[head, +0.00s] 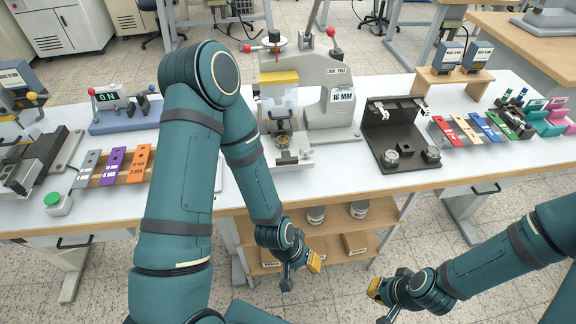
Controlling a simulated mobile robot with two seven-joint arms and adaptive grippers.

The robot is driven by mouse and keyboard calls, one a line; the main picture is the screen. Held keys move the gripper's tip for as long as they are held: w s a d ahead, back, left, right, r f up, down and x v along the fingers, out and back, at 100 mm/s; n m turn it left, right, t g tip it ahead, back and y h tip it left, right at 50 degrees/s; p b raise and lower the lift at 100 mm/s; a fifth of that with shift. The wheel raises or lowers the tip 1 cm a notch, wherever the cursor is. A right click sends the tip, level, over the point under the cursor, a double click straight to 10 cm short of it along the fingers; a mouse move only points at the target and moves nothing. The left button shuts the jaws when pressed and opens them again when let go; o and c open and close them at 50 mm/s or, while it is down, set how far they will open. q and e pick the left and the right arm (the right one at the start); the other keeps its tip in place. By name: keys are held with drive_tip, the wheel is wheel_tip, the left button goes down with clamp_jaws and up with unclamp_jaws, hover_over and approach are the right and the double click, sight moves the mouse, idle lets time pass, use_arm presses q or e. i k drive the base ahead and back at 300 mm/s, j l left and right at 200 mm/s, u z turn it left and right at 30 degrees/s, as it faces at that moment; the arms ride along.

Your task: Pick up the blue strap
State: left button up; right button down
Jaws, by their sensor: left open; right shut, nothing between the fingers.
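The blue strap (484,126) lies on a wooden rack at the right part of the table, between a tan strap (467,130) and a green strap (502,124). A red strap (446,133) lies at the rack's left end. My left gripper (301,275) is open and empty, low in front of the table's front edge. My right gripper (381,303) is shut and empty, also in front of the table at the lower right. Both grippers are well apart from the blue strap.
A black fixture (397,118) stands left of the strap rack. A stamping press (333,115) stands at mid-table. Grey, purple and orange straps (112,166) lie at the left. A shelf (328,226) with jars is under the table. Pink items (551,122) stand at far right.

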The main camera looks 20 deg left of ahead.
sight(480, 122)
drive_tip(key=i+l+z, duration=0.15)
drive_tip(key=i+l, duration=0.2)
drive_tip(key=l, duration=0.15)
drive_tip(key=i+l+z, duration=0.2)
drive_tip(key=i+l, duration=0.15)
drive_tip(key=l, duration=0.15)
